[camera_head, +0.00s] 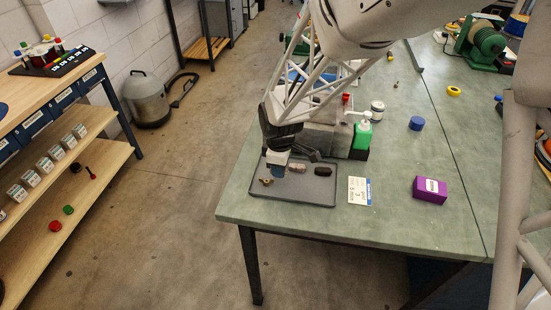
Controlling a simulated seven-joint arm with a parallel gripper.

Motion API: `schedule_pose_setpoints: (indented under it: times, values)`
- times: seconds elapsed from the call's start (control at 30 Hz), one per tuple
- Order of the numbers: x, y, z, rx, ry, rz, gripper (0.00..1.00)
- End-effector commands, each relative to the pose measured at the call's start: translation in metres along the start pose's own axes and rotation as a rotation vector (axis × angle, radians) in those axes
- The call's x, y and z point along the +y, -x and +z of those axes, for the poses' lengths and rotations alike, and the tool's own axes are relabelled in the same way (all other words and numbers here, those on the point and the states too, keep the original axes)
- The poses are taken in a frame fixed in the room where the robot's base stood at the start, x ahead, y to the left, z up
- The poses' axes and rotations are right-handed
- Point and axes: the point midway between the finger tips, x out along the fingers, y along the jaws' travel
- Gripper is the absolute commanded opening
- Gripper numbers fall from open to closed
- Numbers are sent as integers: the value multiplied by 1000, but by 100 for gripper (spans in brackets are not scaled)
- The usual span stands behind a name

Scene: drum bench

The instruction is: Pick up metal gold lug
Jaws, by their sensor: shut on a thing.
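A small gold-coloured metal piece (266,181), likely the gold lug, lies at the left of the dark grey tray (310,191) near the bench's front left corner. My gripper (281,152) points down over the tray's back left part. It is shut on what looks like a small white block (277,158). A blue-grey piece (278,171) shows just below the block; I cannot tell whether they touch. The gold piece looks apart from my gripper, below and left of it. The fingertips are too small to make out clearly.
A pinkish-brown piece (297,168) and a black piece (325,169) lie on the tray. A white card (359,190) and a purple box (430,189) lie to the right. The bench top between them is clear.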

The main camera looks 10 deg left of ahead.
Motion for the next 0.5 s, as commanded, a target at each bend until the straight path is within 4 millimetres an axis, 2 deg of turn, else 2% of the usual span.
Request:
schedule_pose_setpoints:
  times: [0.2, 0.5]
  values:
    - [-32, 4, 19, 1, 0, 1, 1]
    - [-63, 7, 38, 0, 0, 1, 1]
